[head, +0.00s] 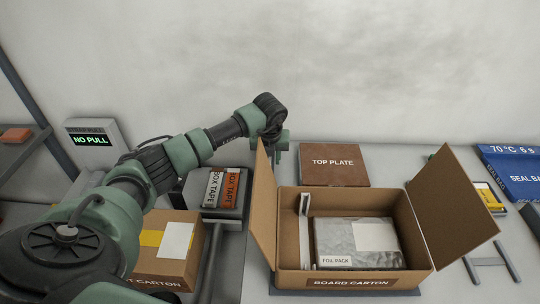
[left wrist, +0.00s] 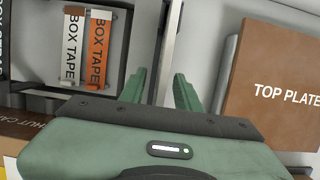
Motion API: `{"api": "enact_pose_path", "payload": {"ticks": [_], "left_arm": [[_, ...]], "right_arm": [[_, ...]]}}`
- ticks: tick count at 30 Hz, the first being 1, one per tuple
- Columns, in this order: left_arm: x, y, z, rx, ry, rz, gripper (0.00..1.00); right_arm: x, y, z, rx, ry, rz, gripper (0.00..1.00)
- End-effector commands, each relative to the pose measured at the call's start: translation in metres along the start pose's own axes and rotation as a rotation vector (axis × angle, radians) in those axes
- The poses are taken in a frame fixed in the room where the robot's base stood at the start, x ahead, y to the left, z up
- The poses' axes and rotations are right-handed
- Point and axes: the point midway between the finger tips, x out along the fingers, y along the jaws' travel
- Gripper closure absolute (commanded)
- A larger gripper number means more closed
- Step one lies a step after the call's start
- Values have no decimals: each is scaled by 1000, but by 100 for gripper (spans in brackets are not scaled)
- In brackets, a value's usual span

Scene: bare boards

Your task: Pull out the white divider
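The white divider (head: 304,230) stands upright as a thin panel inside the open board carton (head: 350,283), near its left wall. The silver foil pack (head: 335,240) lies to its right in the same carton. My left gripper (head: 281,141) is beyond the carton's raised left flap, between the tape tray and the top plate, apart from the divider. In the left wrist view its two green fingers (left wrist: 161,88) are spread, with no object visibly held. The divider cannot be made out in that view. My right gripper is not in view.
The brown top plate box (head: 333,165) lies behind the carton. The carton's right flap (head: 455,210) stands out wide. A "NO PULL" display (head: 91,140) is far left.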

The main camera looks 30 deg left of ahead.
Motion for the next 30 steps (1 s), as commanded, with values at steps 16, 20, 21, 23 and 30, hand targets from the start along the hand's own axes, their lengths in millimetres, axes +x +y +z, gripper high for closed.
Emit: {"api": "enact_pose_path", "payload": {"ticks": [16, 20, 21, 23, 30], "left_arm": [[-1, 0, 0, 0, 0, 0, 100], [-2, 0, 0, 0, 0, 0, 100], [-3, 0, 1, 0, 0, 0, 100], [-4, 0, 1, 0, 0, 0, 100], [-10, 0, 3, 0, 1, 0, 100]], "right_arm": [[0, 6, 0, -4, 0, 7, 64], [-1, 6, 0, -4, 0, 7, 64], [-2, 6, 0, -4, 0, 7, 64], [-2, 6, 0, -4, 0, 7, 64], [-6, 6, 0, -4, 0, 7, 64]]}}
